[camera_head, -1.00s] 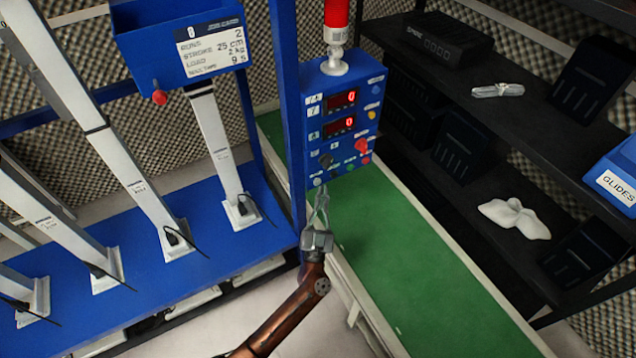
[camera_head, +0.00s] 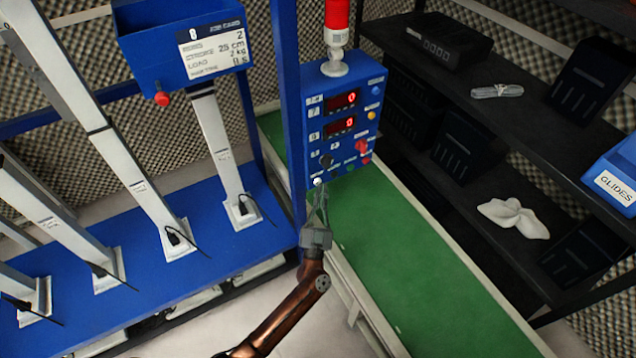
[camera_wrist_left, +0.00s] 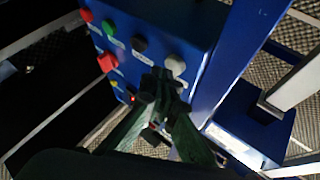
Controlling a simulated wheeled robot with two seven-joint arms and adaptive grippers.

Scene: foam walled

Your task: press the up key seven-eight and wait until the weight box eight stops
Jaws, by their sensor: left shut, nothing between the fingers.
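The blue control box (camera_head: 345,115) hangs on a blue post, with two red displays that both appear to read 0. Its lower face carries a white button (camera_head: 318,181), a black knob (camera_head: 326,160) and green and red controls. The key lettering is too small to read surely. My left gripper (camera_head: 318,192) is shut and empty, its tips just below the white button. In the left wrist view the gripper tips (camera_wrist_left: 160,88) are close to the white button (camera_wrist_left: 176,65); I cannot tell whether they touch. My right gripper is out of view.
Several pale columns (camera_head: 218,140) with black cables stand on the blue bench. A green belt (camera_head: 400,250) runs below the control box. Dark shelves (camera_head: 470,150) stand at right.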

